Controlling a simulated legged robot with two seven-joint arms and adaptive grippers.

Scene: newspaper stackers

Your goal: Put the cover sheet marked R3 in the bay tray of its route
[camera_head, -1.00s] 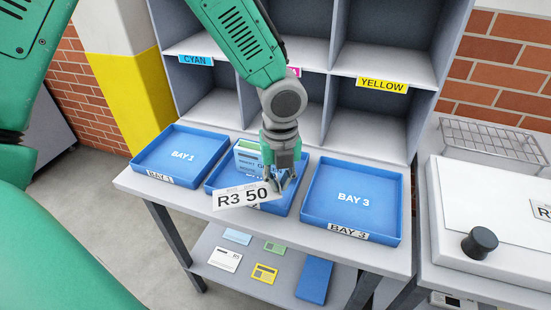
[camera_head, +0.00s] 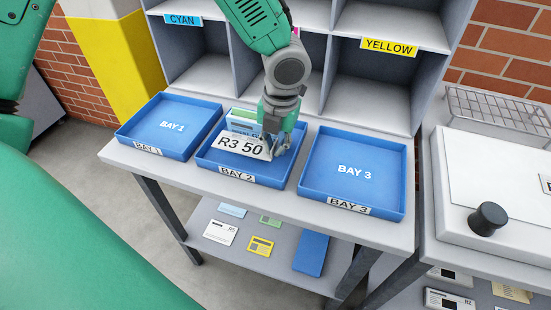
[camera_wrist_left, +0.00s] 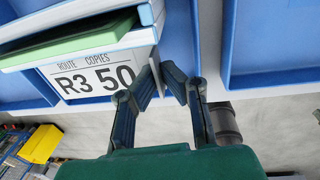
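The white cover sheet marked R3 50 (camera_head: 240,146) is tilted above the Bay 2 tray (camera_head: 213,170), in front of a bundle with a green and white top (camera_head: 240,115). My left gripper (camera_head: 280,150) is shut on the sheet's right edge. In the left wrist view, the sheet (camera_wrist_left: 92,80) reads ROUTE and COPIES, and its edge lies between the fingertips (camera_wrist_left: 162,80). The sheet hides part of the bundle and tray. The blue Bay 1 tray (camera_head: 172,125) and Bay 3 tray (camera_head: 350,188) look empty. My right gripper is not in view.
Shelf cubbies with a CYAN label (camera_head: 183,20) and a YELLOW label (camera_head: 389,47) rise behind the trays. A lower shelf holds several cards and a blue block (camera_head: 310,254). A white box with a black knob (camera_head: 486,218) and a wire rack (camera_head: 495,112) stand at right.

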